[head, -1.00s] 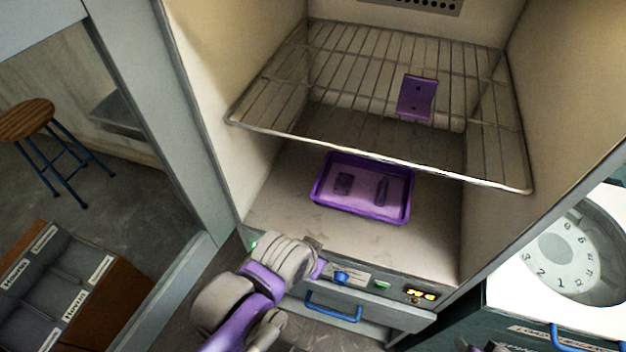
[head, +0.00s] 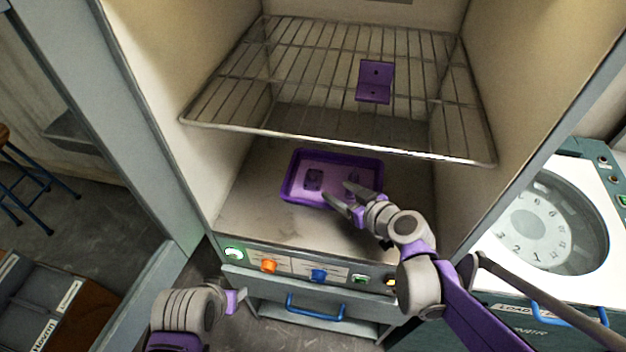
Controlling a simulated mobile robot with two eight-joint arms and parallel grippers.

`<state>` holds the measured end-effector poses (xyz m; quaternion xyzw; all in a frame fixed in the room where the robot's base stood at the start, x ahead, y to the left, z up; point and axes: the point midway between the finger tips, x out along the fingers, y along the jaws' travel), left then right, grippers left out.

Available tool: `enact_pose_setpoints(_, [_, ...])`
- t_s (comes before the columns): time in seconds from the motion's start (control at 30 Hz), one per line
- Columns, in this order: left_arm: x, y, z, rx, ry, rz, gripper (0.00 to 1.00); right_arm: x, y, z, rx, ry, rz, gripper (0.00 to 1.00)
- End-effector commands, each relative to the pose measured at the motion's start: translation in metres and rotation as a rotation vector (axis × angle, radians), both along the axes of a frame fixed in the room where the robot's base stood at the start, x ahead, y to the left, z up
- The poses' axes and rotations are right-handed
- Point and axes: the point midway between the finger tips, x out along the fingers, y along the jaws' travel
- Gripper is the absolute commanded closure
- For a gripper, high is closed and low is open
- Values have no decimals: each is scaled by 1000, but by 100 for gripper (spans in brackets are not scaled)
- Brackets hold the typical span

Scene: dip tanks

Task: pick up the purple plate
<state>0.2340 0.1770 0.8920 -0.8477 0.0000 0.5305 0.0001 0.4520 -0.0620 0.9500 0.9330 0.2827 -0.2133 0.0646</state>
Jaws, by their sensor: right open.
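A purple tray (head: 292,194) lies on the oven floor, below the wire rack. In it a small flat dark purple plate (head: 314,179) lies on the left. A second, narrow purple piece lay to its right; my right gripper now covers that spot, so I cannot tell how it lies. Another purple piece, bent and with two holes (head: 375,82), rests on the rack. My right gripper (head: 338,191) is open, its fingertips over the right part of the tray. My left gripper (head: 237,300) is low in front of the oven; its fingers do not show clearly.
The wire rack (head: 330,141) hangs above the tray, its front edge close above my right gripper. Oven walls stand left and right. Below are a panel with coloured buttons (head: 319,275) and a blue handle (head: 317,308). A white round-windowed machine (head: 490,262) stands at right.

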Motion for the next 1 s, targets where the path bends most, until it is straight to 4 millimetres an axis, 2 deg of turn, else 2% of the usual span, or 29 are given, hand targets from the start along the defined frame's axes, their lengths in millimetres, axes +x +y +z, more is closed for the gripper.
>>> enact_pose_setpoints(0.23, [-1, 0, -5, 0, 2, 0, 50, 29, 20, -16, 0, 0, 2, 36])
enact_pose_setpoints(0.47, [-1, 0, -5, 0, 2, 0, 50, 41, 30, -21, 0, 0, 2, 36])
enact_pose_setpoints(0.7, [-1, 0, -5, 0, 2, 0, 50, 68, 52, -28, -1, 0, 3, 36])
enact_pose_setpoints(1.0, [-1, 0, -5, 0, 2, 0, 50, 77, 57, -33, 0, 0, 0, 36])
